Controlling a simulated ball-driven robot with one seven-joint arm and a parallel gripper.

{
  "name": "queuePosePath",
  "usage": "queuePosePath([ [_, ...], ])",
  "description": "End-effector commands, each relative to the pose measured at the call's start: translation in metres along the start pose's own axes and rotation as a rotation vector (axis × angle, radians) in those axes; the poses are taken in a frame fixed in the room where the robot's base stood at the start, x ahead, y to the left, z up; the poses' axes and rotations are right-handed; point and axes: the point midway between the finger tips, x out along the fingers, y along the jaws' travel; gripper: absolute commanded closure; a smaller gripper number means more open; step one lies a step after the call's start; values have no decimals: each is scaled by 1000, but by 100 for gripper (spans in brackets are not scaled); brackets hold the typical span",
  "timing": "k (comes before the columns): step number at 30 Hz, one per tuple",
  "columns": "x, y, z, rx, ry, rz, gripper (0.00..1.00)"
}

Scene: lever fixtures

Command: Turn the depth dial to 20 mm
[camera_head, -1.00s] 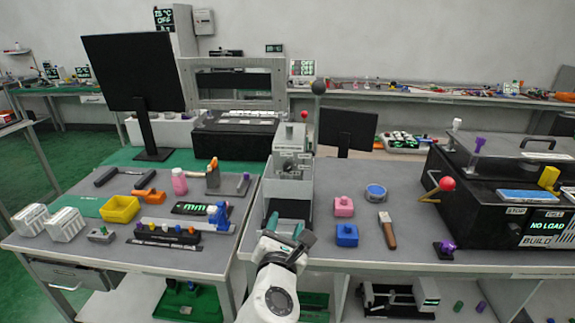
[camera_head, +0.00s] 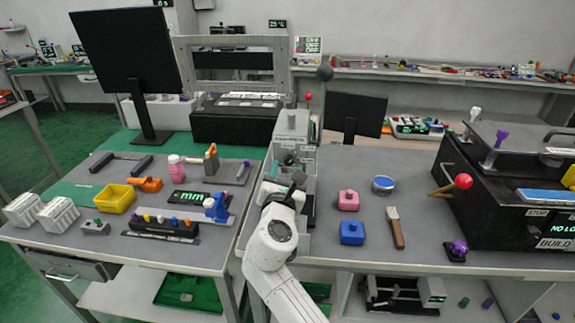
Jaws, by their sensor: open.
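No dial labelled for depth can be read in this view. A small display with green characters, seemingly "mm" (camera_head: 192,197), lies on the left bench. A blue knob-like part (camera_head: 215,208) stands beside it; I cannot tell whether it is the depth dial. Whether the jaws touch anything there is hard to tell.
The left bench holds a yellow bin (camera_head: 117,198), a pink bottle (camera_head: 176,169) and a row of coloured knobs (camera_head: 163,222). Pink (camera_head: 348,200) and blue (camera_head: 352,233) blocks and a brush (camera_head: 395,228) lie on the right bench. A black machine with a red-ball lever (camera_head: 463,181) stands far right.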

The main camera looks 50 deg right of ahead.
Motion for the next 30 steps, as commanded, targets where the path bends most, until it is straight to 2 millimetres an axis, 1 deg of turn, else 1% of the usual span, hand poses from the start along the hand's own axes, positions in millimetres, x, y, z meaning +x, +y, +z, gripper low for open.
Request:
queuePosePath([
  [1,8,0,1,1,-1,-2,49],
  [6,25,0,0,0,0,-1,49],
  [10,30,0,0,0,0,1,49],
  [18,31,0,0,1,1,1,50],
  [30,30,0,0,1,1,1,88],
])
